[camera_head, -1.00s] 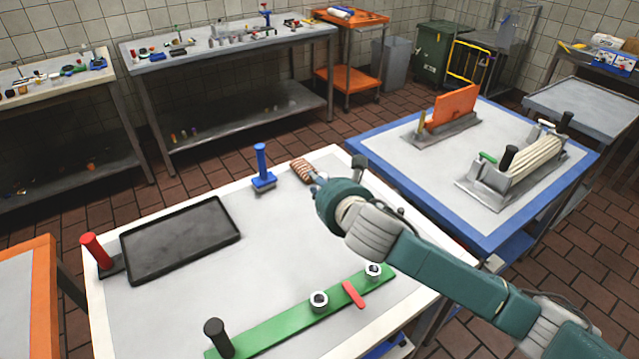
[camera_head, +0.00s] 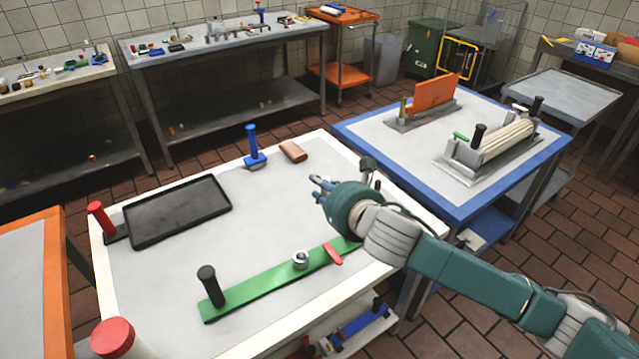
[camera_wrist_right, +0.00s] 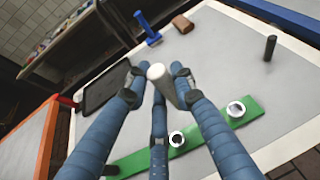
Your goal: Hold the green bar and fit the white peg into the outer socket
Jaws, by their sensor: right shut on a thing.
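The green bar (camera_head: 260,282) lies along the near side of the white table, with a black handle (camera_head: 211,285) standing at its left end. One round socket (camera_head: 300,260) shows on it in the head view; my right arm hides the bar's right end. The right wrist view shows this socket (camera_wrist_right: 177,139) and another one (camera_wrist_right: 236,109) farther right. My right gripper (camera_head: 318,186) is above the table, beyond the bar. In the right wrist view its fingers are shut around the white peg (camera_wrist_right: 158,72), apart from both sockets. My left gripper is out of view.
A dark tray (camera_head: 180,212), a blue-handled tool (camera_head: 252,145) and a brown block (camera_head: 293,151) are on the table. A red lever (camera_head: 332,253) lies across the bar. A dark upright cylinder (camera_wrist_right: 270,47) stands at right. The table's middle is clear.

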